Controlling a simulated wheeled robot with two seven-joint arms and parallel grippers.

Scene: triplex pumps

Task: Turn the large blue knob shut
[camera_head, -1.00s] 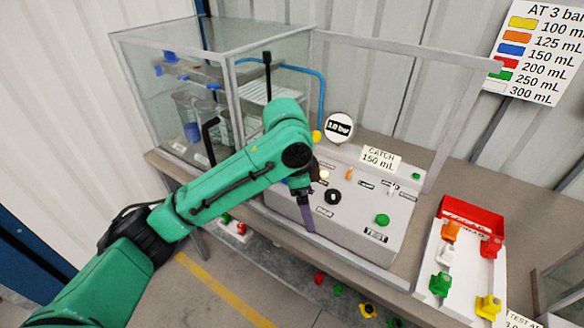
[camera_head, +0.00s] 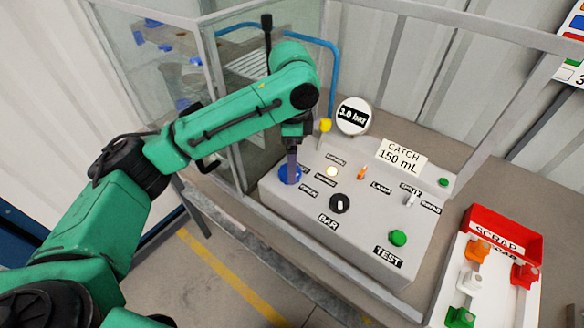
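The large blue knob (camera_head: 284,177) is on the left part of the grey control panel (camera_head: 283,212). My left gripper (camera_head: 291,172) points down at it, with its fingertips in front of the knob and covering part of it. The fingers overlap in this view, so I cannot tell whether they are open or shut, or whether they touch the knob. My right gripper is not in view.
The panel also holds a black knob (camera_head: 340,204), a green button (camera_head: 398,238) and small switches. A gauge (camera_head: 353,116) reads 3.0 bar, beside a "CATCH 150 mL" sign (camera_head: 402,156). A glass case stands behind my arm. A red scrap tray (camera_head: 515,229) is at right.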

